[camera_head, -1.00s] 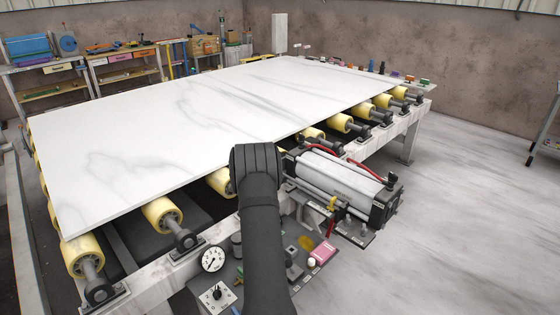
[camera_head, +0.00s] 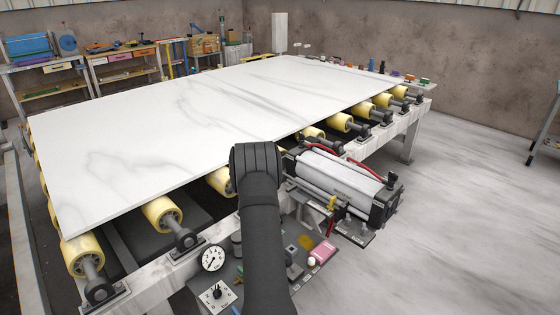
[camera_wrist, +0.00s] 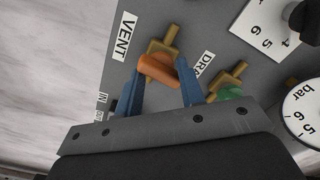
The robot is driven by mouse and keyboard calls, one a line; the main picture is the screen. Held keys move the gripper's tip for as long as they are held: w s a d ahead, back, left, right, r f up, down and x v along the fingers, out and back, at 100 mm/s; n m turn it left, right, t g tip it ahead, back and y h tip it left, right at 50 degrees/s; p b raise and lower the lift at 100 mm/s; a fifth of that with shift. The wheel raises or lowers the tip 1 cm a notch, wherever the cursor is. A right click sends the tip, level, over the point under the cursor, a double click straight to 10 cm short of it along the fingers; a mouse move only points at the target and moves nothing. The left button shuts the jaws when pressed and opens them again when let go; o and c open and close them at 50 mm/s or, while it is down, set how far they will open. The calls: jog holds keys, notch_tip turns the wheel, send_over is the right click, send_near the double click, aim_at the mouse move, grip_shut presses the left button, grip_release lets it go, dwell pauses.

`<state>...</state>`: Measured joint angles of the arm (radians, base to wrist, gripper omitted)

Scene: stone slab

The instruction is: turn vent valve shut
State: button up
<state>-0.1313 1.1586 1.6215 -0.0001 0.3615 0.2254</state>
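The vent valve shows in the wrist view as a brass body (camera_wrist: 165,42) with an orange handle (camera_wrist: 157,69), next to a white VENT label (camera_wrist: 124,36). My gripper (camera_wrist: 160,70) has two blue fingers, which stand apart on the left and right of the orange handle. The handle lies across the gap between the fingertips, close to both. I cannot tell whether either finger touches it. In the head view my dark arm covers the gripper and the vent valve.
Right of the right finger is another brass valve with a green handle (camera_wrist: 230,94), near a partly covered label (camera_wrist: 205,65). A pressure gauge (camera_wrist: 303,108) and a numbered dial plate (camera_wrist: 262,28) sit further right. A large marble slab (camera_head: 190,125) rests on yellow rollers (camera_head: 162,213).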

dwell(0.5)
jog(key=shift+s+d+r+n, duration=0.15)
jog(key=shift+s+r+n, duration=0.1)
jog(key=shift+r+n, duration=0.35)
jog(key=s+d+r+n+t+y, duration=0.1)
jog(key=s+d+r+n+t, duration=0.2)
jog(key=r, duration=0.4)
jog(key=s+d+r+n+t+y, duration=0.1)
jog(key=s+r+n+y, duration=0.1)
jog(key=r+n, duration=0.45)
jog(key=shift+m+g, duration=0.3)
jog(key=shift+m, duration=0.65)
jog(key=x, duration=1.6)
jog(key=shift+w+d+r, duration=0.1)
jog(key=shift+w, duration=0.15)
